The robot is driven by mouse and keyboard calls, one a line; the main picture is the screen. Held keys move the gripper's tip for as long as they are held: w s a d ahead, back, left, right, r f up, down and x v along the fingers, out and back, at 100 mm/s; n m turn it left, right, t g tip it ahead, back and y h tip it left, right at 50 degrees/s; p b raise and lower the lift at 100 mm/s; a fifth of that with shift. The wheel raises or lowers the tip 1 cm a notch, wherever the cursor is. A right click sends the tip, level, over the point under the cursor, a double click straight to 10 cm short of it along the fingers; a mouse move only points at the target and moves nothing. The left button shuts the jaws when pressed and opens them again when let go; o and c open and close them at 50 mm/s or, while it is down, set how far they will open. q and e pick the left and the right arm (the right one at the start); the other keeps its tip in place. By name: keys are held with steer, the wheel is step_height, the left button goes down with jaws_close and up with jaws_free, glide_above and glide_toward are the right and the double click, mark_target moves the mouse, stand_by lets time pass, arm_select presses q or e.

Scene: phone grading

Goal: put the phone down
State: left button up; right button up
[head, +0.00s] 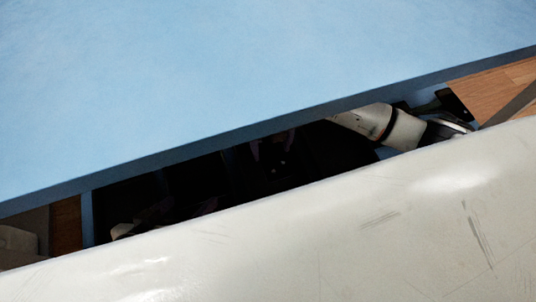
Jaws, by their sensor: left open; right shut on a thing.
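No phone can be made out in the head view. Neither gripper can be made out; a pale arm-like link (402,129) with a dark band shows in the gap at the right, and it looks like part of my own body. What lies in the dark gap is mostly too dark to tell.
A plain light blue tabletop (200,80) fills the upper part of the view, tilted in the picture, and its visible surface is bare. Its edge runs from lower left to upper right. A wood-brown surface (495,88) shows at the right. A large scuffed white surface fills the bottom.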

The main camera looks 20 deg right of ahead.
mark_target(272, 153)
step_height(272, 153, down, 3)
steer(key=shift+s+f+b, duration=0.1)
steer(key=shift+s+b, duration=0.05)
steer(key=shift+b, duration=0.35)
steer(key=shift+f, duration=0.35)
step_height(272, 153, down, 4)
steer(key=shift+f+b, duration=0.25)
steer(key=shift+b, duration=0.9)
steer(key=shift+r, duration=0.1)
steer(key=o, duration=1.1)
arm_select(q)
steer(key=shift+t+h, duration=0.7)
steer(key=shift+h, duration=0.2)
steer(key=d+r, duration=0.2)
steer(key=r, duration=0.1)
steer(key=shift+w+d+r, duration=0.15)
steer(key=shift+d, duration=0.05)
arm_select(e)
steer(key=shift+o, duration=0.2)
